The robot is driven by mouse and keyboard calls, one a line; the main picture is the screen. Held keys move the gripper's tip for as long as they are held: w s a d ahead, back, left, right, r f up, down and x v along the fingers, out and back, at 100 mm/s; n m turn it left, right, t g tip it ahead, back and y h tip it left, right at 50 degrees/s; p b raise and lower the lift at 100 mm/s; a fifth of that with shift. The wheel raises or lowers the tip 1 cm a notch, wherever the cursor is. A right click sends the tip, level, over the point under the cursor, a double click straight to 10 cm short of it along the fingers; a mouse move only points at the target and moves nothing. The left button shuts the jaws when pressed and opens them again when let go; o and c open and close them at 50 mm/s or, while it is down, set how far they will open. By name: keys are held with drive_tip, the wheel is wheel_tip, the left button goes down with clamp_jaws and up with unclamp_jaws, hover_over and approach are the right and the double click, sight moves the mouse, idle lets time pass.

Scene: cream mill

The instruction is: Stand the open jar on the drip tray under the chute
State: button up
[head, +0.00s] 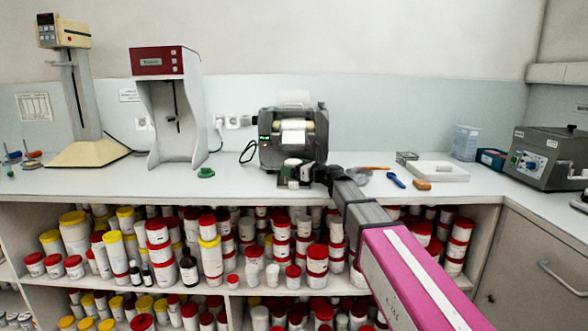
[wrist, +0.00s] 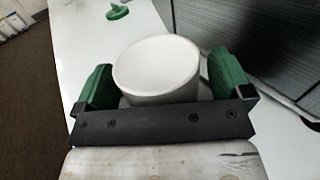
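The open jar (wrist: 156,70) is white and empty as far as its mouth shows in the wrist view. My gripper (wrist: 160,85) is closed around it, one green finger on each side. In the head view my gripper (head: 304,174) is just in front of the grey mill (head: 293,130), with part of the white jar (head: 293,184) showing low between the fingers. The mill's grey side also fills the upper right of the wrist view (wrist: 245,40). The drip tray and the chute's outlet cannot be made out; my gripper covers that area. Whether the jar touches anything below is unclear.
A green lid-like piece (head: 206,172) lies on the white bench (head: 235,178) left of the mill. A red-topped stand (head: 160,62) is farther left. A white tray (head: 440,172), a blue item (head: 396,180) and a brown block (head: 422,185) lie to the right. Shelves below hold many jars.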

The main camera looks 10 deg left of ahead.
drive_tip(key=shift+r, duration=0.15)
drive_tip(key=v, duration=1.2)
idle(1.2)
